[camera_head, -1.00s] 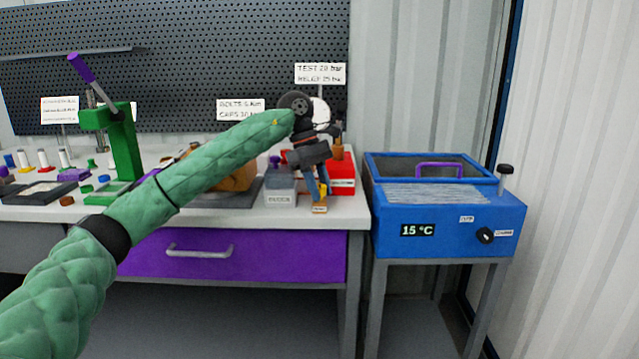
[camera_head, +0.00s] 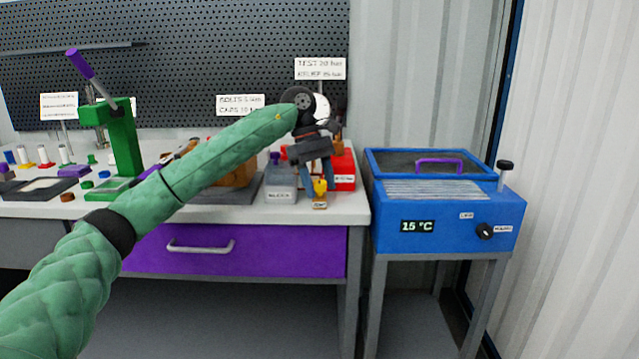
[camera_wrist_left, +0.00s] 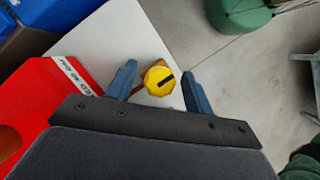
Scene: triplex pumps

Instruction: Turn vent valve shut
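The vent valve shows as a yellow faceted knob (camera_head: 320,187) at the bench's front right corner, above a small label (camera_head: 319,205). In the left wrist view the yellow knob (camera_wrist_left: 159,80) has a black bar mark on top and a brown-orange part beneath it. My left gripper (camera_head: 319,179) points down over the knob. In the left wrist view its two blue fingers (camera_wrist_left: 159,72) are spread on either side of the knob, with a visible gap on each side. It holds nothing. My right gripper is not in view.
A red box (camera_head: 344,172) and a grey labelled block (camera_head: 280,185) stand close to the valve. A blue bath (camera_head: 450,225) with a 15 °C display stands right of the bench. A green press (camera_head: 122,140) is at the left. Open floor lies before the bench.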

